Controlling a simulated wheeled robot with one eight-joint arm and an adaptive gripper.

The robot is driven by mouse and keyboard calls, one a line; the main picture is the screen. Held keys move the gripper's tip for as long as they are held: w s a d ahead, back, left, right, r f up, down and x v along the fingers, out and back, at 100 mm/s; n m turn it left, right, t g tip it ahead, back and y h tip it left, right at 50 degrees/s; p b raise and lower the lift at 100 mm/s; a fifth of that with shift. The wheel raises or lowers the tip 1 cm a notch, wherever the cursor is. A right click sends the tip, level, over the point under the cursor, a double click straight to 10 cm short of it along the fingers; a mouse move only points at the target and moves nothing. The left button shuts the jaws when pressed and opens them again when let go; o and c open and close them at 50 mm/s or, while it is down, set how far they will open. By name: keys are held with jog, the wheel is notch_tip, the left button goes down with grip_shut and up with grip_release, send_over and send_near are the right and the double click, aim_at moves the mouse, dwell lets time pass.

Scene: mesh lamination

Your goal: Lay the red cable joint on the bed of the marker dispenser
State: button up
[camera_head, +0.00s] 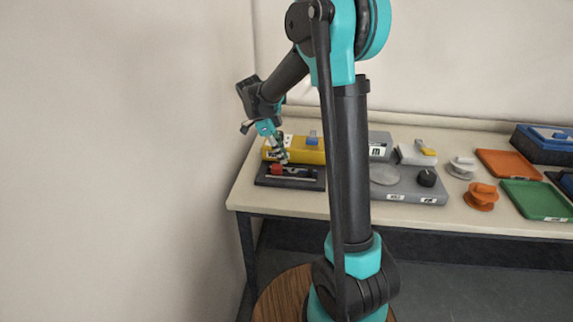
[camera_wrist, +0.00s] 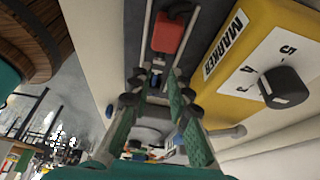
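The red cable joint (camera_head: 277,169) sits at the left part of a dark, flat bed (camera_head: 312,184) with light rails, in front of the yellow marker dispenser (camera_head: 304,155). In the wrist view the red joint (camera_wrist: 169,34) lies between two pale rails, beside the yellow body lettered MARKER (camera_wrist: 240,70). My gripper (camera_head: 281,160) points down just above the joint. In the wrist view its fingers (camera_wrist: 157,80) stand apart with a gap between them, and the joint shows past the tips. Whether the fingertips touch the joint cannot be told.
A grey unit (camera_head: 408,188) with a black knob stands right of the dark bed, partly behind my arm. Farther right are an orange spool (camera_head: 481,196), a pale spool (camera_head: 463,167), an orange tray (camera_head: 507,162) and a green tray (camera_head: 537,200). A wall is close on the left.

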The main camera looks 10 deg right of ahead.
jog(key=v, duration=0.6)
jog(key=shift+a+r, duration=0.2)
jog(key=shift+r, duration=0.2)
jog(key=shift+o, duration=0.5)
dwell(1.1)
